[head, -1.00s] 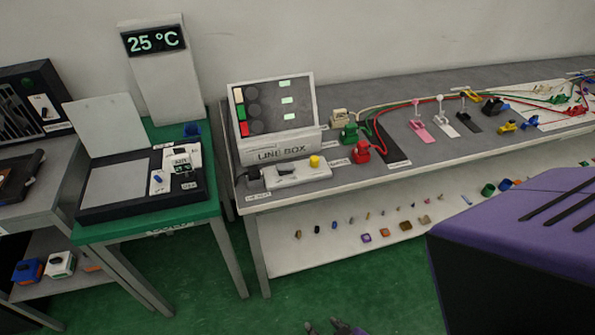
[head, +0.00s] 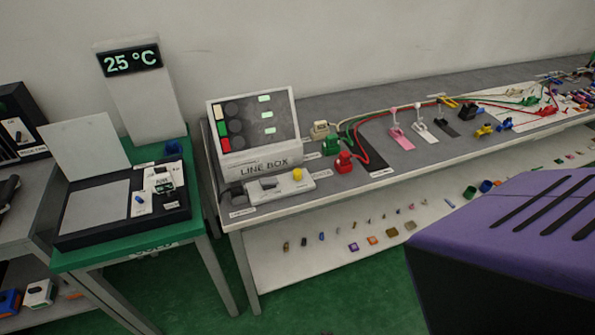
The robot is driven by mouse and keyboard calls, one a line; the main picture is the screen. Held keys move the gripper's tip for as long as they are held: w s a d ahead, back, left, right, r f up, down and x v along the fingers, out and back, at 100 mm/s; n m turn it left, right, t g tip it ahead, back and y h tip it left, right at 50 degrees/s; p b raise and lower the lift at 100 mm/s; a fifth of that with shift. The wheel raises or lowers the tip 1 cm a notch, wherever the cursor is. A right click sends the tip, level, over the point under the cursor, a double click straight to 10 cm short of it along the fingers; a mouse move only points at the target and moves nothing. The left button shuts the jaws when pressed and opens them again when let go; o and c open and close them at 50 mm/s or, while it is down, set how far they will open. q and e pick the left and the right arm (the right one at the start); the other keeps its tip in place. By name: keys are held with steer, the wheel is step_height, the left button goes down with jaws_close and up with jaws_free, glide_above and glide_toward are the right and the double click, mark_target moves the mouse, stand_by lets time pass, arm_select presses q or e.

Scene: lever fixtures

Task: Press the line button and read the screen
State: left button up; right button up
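The line box (head: 262,164) stands on the left end of the long grey table. Its tilted dark screen (head: 254,121) shows white, green and red blocks at left, dark round spots beside them and several pale lit bars. In front of it lies a white control strip (head: 268,188) with a dark switch and a round yellow button (head: 297,174). Nothing touches the button. I cannot tell whether it is pressed. Neither of my grippers shows clearly.
A green table (head: 130,256) with a dark open-lidded device and a display (head: 131,60) reading 25 °C stands left. Red (head: 344,162) and green connectors, cables and levers line the grey table (head: 330,186). A lower shelf holds small parts. Green floor lies in front.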

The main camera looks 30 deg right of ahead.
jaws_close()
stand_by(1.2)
